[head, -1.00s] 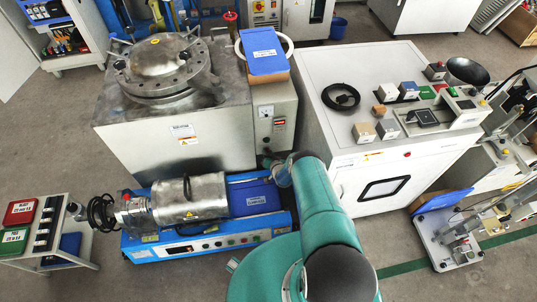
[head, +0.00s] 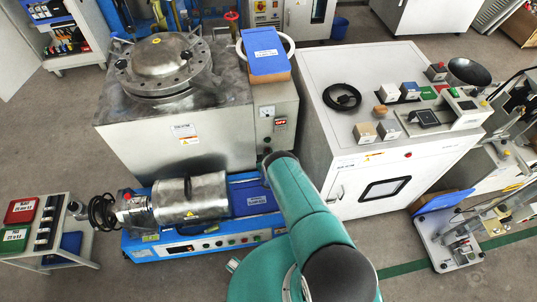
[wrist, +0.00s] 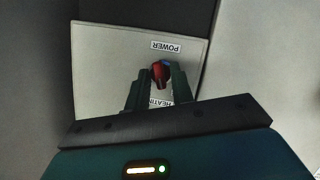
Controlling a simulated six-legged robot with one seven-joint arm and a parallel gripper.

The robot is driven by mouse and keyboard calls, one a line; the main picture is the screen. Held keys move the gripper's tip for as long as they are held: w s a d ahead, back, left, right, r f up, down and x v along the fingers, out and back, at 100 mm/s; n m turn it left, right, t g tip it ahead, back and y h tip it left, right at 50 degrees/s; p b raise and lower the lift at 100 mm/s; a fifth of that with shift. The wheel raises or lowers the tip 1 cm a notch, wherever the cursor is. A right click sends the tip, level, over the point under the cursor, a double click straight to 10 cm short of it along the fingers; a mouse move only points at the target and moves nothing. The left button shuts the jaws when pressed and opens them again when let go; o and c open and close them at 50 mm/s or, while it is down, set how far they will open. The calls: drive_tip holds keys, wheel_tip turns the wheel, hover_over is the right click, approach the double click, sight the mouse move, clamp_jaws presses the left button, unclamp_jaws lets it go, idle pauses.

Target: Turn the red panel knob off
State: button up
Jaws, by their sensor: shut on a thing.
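In the wrist view, the red panel knob (wrist: 158,72) sits on a pale panel (wrist: 105,62), between a POWER label (wrist: 165,47) and a partly hidden HEATING label (wrist: 153,101). My gripper (wrist: 157,82) is shut on the red knob, one dark finger on each side. A bluish part (wrist: 168,64) shows just behind the knob. In the head view, the control box (head: 277,95) with a gauge and red display stands beside the steel vessel machine (head: 175,130). My teal arm (head: 300,200) reaches toward its lower front and hides my gripper and the knob.
A blue bench machine (head: 215,240) with a steel cylinder lies left of my arm. A white cabinet (head: 345,185) with small blocks on top stands close to the right. A small rack (head: 75,235) is at the far left.

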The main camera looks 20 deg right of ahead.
drive_tip(key=shift+w+n+h, duration=0.1)
drive_tip(key=shift+n+h, duration=0.3)
drive_tip(key=shift+n, duration=0.2)
drive_tip(key=o, duration=0.7)
drive_tip(key=shift+a, duration=0.1)
drive_tip(key=v, duration=1.4)
